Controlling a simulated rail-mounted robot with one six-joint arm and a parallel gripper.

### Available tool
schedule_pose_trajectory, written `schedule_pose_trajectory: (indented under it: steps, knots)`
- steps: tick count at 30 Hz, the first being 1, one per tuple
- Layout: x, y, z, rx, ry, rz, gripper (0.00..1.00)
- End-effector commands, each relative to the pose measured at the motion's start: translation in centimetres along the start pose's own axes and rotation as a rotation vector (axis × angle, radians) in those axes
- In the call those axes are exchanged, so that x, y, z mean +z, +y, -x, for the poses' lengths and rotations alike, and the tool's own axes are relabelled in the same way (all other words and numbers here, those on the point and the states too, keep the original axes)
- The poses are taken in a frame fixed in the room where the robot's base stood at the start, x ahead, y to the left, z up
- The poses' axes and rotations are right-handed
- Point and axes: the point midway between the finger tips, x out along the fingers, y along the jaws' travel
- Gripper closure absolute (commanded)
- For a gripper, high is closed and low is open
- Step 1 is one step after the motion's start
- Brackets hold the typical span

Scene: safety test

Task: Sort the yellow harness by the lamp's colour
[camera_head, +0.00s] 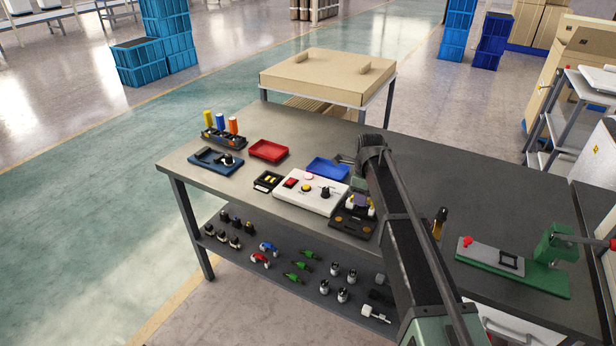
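A white panel (328,204) on the table carries a red square part (291,183), a yellow button (306,188), a black knob (325,194) and a pinkish-red round piece (309,177), which looks like the lamp. A red tray (268,151) and a blue tray (322,170) lie behind the panel; the red one looks empty. Small yellow parts lie in a black box (267,182) left of the panel. More yellow parts (372,210) show at a dark fixture (352,225) beside my arm. I cannot tell which is the harness. My gripper (345,159) is near the blue tray's right end; its fingers are unclear.
A dark blue tray (208,163) and a rack of coloured cylinders (222,140) stand at the table's left. A green lever press (545,262) is at right. A cardboard-topped stand (320,82) is behind. Connectors lie on the lower shelf (330,300).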

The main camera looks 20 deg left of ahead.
Motion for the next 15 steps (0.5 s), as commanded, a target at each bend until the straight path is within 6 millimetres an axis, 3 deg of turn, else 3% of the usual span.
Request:
schedule_pose_trajectory:
  steps: [1, 6, 11, 15]
  knots:
    - [0.0, 0.0, 0.0, 0.000, 0.000, 0.000, 0.73]
    - [0.0, 0.0, 0.0, 0.000, 0.000, 0.000, 0.99]
    - [0.0, 0.0, 0.3, 0.000, 0.000, 0.000, 1.00]
    - [0.0, 0.0, 1.8, 0.000, 0.000, 0.000, 1.00]
